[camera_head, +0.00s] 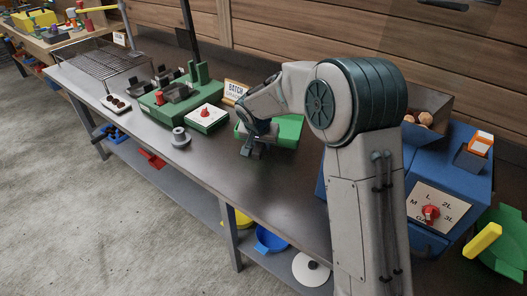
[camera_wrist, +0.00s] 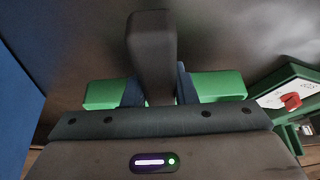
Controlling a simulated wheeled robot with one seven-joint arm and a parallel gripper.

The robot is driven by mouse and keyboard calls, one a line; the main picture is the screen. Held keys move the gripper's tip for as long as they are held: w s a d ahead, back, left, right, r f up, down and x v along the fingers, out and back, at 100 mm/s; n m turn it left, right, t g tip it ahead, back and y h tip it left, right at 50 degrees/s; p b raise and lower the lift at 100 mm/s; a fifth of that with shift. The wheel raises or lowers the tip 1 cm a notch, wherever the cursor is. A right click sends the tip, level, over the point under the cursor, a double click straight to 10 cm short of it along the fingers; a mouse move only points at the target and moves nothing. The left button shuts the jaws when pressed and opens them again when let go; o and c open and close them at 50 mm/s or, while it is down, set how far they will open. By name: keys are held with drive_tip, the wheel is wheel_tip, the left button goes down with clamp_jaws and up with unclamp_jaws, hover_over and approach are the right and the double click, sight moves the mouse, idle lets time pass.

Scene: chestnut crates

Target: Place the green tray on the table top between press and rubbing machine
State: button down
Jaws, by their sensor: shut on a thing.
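The green tray (camera_head: 288,130) is at the middle of the long dark table top (camera_head: 225,165), partly hidden by my forearm and gripper. My gripper (camera_head: 251,152) is shut on the tray's near left side. I cannot tell whether the tray touches the table. A green machine with a red-knobbed white panel (camera_head: 205,115) stands to its left. A blue machine with a dial (camera_head: 437,207) stands to its right. Neither machine's name is readable.
A small sign (camera_head: 235,90) stands behind, near the wooden wall. The table's front middle is clear.

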drive_tip(key=shift+f, duration=1.9)
drive_tip(key=shift+f, duration=0.15)
drive_tip(key=c, duration=1.2)
unclamp_jaws()
drive_tip(key=shift+o, duration=0.2)
